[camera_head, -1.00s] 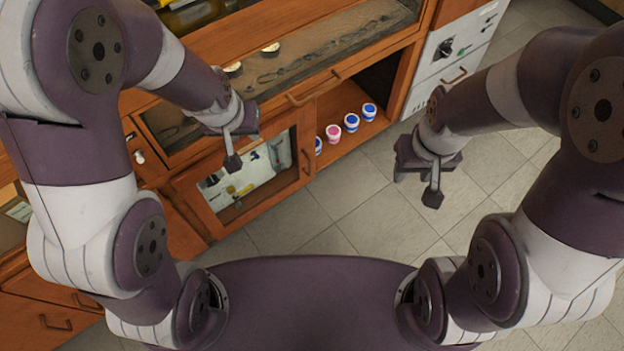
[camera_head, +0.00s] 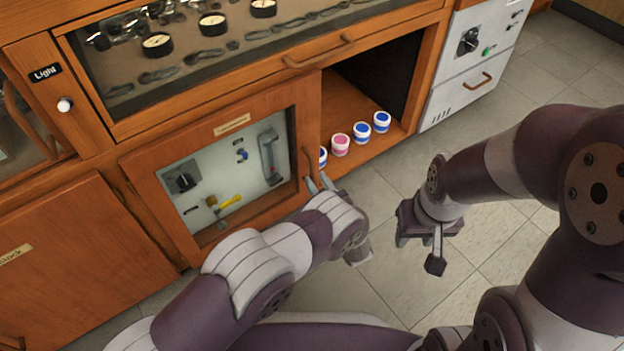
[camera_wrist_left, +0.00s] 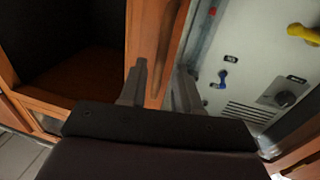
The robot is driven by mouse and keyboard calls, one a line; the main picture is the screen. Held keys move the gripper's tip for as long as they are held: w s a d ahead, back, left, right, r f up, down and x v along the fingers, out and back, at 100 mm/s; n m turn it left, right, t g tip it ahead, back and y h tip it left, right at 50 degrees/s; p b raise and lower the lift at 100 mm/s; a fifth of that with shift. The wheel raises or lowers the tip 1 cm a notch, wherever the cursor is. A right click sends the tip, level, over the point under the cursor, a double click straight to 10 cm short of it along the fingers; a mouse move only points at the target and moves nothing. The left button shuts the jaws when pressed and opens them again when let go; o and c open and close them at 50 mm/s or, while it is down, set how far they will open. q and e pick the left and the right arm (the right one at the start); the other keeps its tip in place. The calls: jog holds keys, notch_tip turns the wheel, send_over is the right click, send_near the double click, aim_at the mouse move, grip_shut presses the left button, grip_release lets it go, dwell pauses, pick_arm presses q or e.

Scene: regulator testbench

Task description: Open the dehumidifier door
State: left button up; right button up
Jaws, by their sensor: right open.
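The glass-fronted wooden door (camera_head: 150,168) sits low in the cabinet in the head view, with a small label I cannot read. It looks closed. A panel with a knob and a yellow-handled part shows through its glass. Its handle (camera_head: 308,163) is upright on the right stile. My left gripper (camera_head: 319,183) is at the lower end of this handle. In the left wrist view its two fingers (camera_wrist_left: 160,88) are apart, with the handle (camera_wrist_left: 166,45) and stile seen between and beyond them. Contact cannot be told. My right gripper (camera_head: 419,250) is open and empty above the floor.
An open shelf (camera_head: 362,152) right of the door holds several blue and pink-lidded jars (camera_head: 341,145). A white unit (camera_head: 470,70) stands farther right. A glass-fronted case with gauges (camera_head: 212,24) is above. The tiled floor (camera_head: 385,285) in front is clear.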

aim_at(313, 175)
pick_arm(q)
jog(key=b+x, duration=0.1)
jog(key=x, duration=0.2)
jog(key=shift+f, duration=0.15)
jog(key=shift+w+a, duration=0.2)
jog(key=shift+w, duration=0.25)
grip_shut()
